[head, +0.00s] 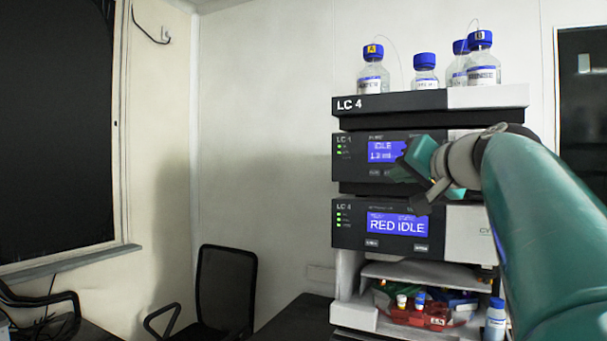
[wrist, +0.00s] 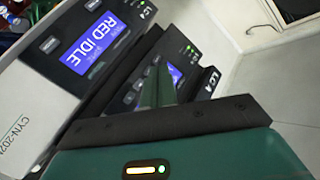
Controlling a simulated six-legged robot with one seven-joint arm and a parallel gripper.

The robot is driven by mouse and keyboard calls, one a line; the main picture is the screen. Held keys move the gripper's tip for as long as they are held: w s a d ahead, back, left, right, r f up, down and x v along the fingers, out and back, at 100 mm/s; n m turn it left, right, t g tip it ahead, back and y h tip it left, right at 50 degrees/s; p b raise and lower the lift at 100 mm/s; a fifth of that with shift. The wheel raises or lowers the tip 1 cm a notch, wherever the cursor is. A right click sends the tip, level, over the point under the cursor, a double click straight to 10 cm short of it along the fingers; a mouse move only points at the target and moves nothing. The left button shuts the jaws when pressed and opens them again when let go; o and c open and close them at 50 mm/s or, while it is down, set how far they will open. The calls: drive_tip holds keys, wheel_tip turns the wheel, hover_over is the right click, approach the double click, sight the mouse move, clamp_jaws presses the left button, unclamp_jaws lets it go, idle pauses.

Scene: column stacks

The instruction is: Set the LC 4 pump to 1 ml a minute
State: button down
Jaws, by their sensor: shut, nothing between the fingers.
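The LC 4 stack (head: 395,104) stands on the right in the head view. Its upper module, the pump (head: 360,172), has a blue display (head: 381,151) reading IDLE and what looks like 1.3 ml; the end of the line is covered. Small buttons (head: 375,173) sit below the display. My gripper (head: 404,172) is shut and empty in front of the right part of this panel. In the wrist view its teal finger (wrist: 157,88) crosses the pump's display (wrist: 175,75), partly hiding it. I cannot tell whether it touches the panel.
The lower module's display (head: 397,225) reads RED IDLE. Bottles with blue caps (head: 373,75) stand on top of the stack. A red tray (head: 415,316) with small vials sits in the bay below.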

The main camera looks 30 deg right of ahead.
drive_tip(key=w+d, duration=0.4)
drive_tip(key=d, duration=0.2)
drive_tip(key=shift+w, duration=0.35)
drive_tip(key=shift+d, duration=0.15)
idle(1.6)
drive_tip(key=shift+w+d, duration=0.2)
drive_tip(key=shift+d, duration=0.05)
drive_tip(key=shift+w+d, duration=0.3)
idle(0.8)
idle(0.4)
drive_tip(key=shift+s+a, duration=0.5)
drive_tip(key=shift+a, duration=0.1)
drive_tip(key=shift+a, duration=0.1)
drive_tip(key=s+a, duration=0.1)
drive_tip(key=a, duration=0.1)
drive_tip(key=s+a, duration=0.1)
drive_tip(key=s, duration=0.1)
drive_tip(key=shift+a, duration=0.4)
